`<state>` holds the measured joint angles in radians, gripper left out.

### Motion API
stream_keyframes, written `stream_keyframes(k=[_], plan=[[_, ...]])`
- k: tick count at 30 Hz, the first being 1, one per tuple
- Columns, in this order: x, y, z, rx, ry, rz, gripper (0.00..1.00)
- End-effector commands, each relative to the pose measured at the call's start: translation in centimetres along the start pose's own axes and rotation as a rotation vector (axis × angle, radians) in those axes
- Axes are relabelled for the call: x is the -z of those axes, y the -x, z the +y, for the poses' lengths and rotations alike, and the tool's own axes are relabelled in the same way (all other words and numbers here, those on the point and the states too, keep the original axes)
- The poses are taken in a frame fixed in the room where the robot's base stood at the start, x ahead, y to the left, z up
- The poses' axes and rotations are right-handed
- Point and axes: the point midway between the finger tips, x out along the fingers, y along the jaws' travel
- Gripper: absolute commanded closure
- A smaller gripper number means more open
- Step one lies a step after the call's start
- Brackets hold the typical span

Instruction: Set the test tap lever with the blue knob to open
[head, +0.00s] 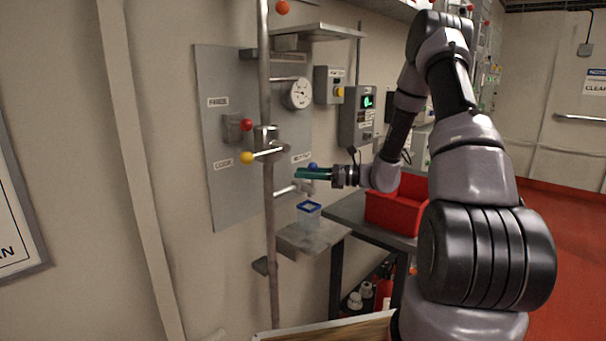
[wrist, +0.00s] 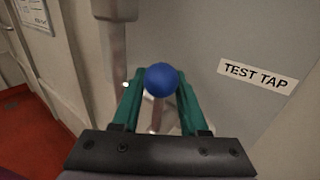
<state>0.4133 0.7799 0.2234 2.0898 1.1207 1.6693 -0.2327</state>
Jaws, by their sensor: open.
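The blue knob (wrist: 162,80) of the test tap lever sits between the green fingertips of my gripper (wrist: 160,92) in the wrist view. The fingers stand apart on either side of it; I cannot tell whether either touches it. In the head view the blue knob (head: 312,166) shows just beyond my gripper (head: 312,173), which reaches in from the right. A TEST TAP label (wrist: 258,76) is on the grey panel to the right of the knob. The tap spout (head: 287,190) is below, over a blue-rimmed cup (head: 309,210).
A vertical pipe (head: 266,90) stands left of my gripper, with a yellow-knobbed lever (head: 247,157) and a red knob (head: 246,124) nearby. The cup stands on a metal shelf (head: 300,240). A red bin (head: 392,210) sits on a bench below my forearm.

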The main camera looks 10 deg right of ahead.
Motion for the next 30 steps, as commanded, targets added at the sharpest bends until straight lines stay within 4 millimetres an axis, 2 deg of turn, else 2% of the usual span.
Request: stream_keyframes(k=[4, 11, 12, 15, 30], plan=[[0.02, -0.75, 0.03, -0.001, 0.000, 0.001, 0.57], [0.01, -0.80, 0.02, 0.000, 0.000, 0.001, 0.57], [0.00, -0.79, 0.02, -0.001, 0.000, 0.001, 0.65], [0.00, -0.79, 0.02, -0.001, 0.000, 0.001, 1.00], [-0.43, -0.87, -0.11, 0.001, 0.004, -0.007, 1.00]])
